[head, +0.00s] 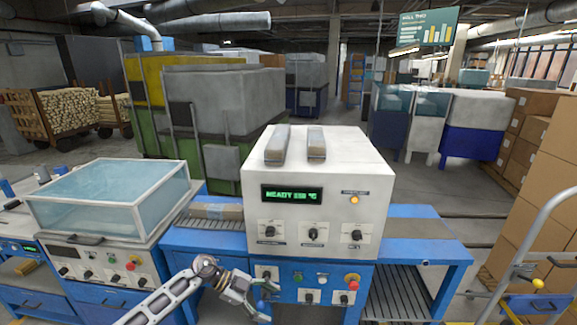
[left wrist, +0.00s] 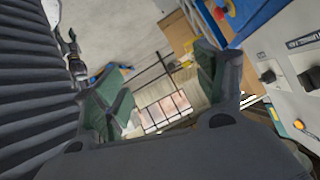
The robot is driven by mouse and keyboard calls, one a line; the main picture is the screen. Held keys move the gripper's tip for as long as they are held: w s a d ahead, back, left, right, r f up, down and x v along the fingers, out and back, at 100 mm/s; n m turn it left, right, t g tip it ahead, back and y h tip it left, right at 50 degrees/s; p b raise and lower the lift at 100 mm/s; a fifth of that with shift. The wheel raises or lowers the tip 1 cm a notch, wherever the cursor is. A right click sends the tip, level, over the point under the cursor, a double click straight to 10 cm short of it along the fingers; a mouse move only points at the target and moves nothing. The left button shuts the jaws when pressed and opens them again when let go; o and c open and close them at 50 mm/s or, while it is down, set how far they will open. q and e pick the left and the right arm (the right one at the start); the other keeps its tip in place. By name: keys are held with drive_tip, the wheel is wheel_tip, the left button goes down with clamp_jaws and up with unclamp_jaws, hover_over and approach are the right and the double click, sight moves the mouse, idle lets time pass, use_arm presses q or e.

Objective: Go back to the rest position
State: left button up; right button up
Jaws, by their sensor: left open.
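My left gripper (head: 257,302) is in front of the blue base of the white machine, low in the middle of the head view. In the left wrist view its two green-padded fingers (left wrist: 160,92) stand apart with nothing held between them. The white machine (head: 345,170) has a lit green display, several knobs and two grey-brown bars on its top. My right gripper does not show in the head view. A thin dark and white part at the upper left of the wrist view is too small to identify.
A blue conveyor bench (head: 435,249) runs both ways from the machine. A glass-covered box (head: 110,193) stands on a control unit at left. Cartons (head: 535,180) and a hand truck (head: 528,247) are at right. The wrist view shows machine knobs (left wrist: 310,77) close on the right.

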use_arm(q)
drive_tip(key=w+a+f+n+t+h, duration=0.1)
drive_tip(key=w+a+f+n+t, duration=0.1)
drive_tip(key=f+n+t, duration=0.4)
drive_tip(key=w+a+f+n+t, duration=0.2)
drive_tip(key=f+n+t, duration=0.15)
drive_tip(key=f, duration=0.45)
drive_tip(key=s+a+f+n+t+y, duration=0.1)
drive_tip(key=s+a+f+n+y, duration=0.3)
drive_tip(key=f, duration=0.6)
drive_tip(key=s+a+f+n+t+y, duration=0.15)
drive_tip(key=s+a+f+y, duration=0.25)
drive_tip(key=s+a+f, duration=0.45)
drive_tip(key=s+a+f+n+g+y, duration=0.3)
drive_tip(key=s+f+n+g+y, duration=0.15)
drive_tip(key=s+f, duration=1.25)
drive_tip(key=s+f+g, duration=0.2)
drive_tip(key=s, duration=0.9)
drive_tip(key=s+f+g, duration=0.2)
drive_tip(key=s+g, duration=0.1)
drive_tip(key=s, duration=0.9)
drive_tip(key=shift+s, duration=0.15)
